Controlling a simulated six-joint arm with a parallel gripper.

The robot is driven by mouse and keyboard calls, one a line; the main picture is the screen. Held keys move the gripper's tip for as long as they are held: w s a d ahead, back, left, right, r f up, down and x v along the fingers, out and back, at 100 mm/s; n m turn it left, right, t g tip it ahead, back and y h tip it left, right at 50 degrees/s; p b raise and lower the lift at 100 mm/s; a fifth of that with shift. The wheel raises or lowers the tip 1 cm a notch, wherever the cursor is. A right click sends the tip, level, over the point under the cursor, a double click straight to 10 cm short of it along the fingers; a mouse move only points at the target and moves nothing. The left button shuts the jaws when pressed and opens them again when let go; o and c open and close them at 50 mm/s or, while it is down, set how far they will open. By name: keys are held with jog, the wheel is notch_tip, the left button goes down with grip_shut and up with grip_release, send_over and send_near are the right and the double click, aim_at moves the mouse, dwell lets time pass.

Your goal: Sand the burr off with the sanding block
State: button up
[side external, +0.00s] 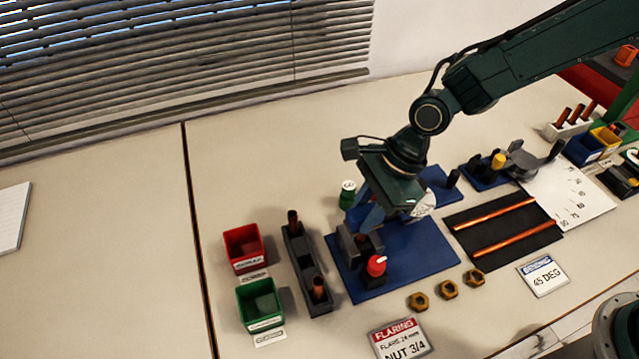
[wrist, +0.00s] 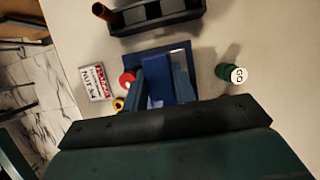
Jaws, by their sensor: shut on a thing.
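My gripper (side external: 368,215) points down over the blue base plate (side external: 415,255), close to a dark grey clamp (side external: 347,240) with a red knob (side external: 376,265). A short copper tube (side external: 362,245) shows at the clamp. The burr is too small to see.
A dark rack (side external: 307,262) with copper pieces stands left of the plate, beside red (side external: 245,247) and green (side external: 260,303) bins. Several brass nuts (side external: 447,290) lie in front. Copper tubes (side external: 495,226) lie right. The table's far left is mostly clear.

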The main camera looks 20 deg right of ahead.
jog(key=shift+f, duration=0.2)
dwell(0.3)
jog(key=shift+d, duration=0.1)
jog(key=shift+d, duration=0.7)
jog(key=shift+f, duration=0.1)
jog(key=shift+a, duration=0.1)
jog(key=shift+s+a, duration=0.1)
jog(key=shift+a, duration=1.4)
jog(key=shift+d+f, duration=0.1)
jog(key=shift+d, duration=0.05)
jog(key=shift+d, duration=1.6)
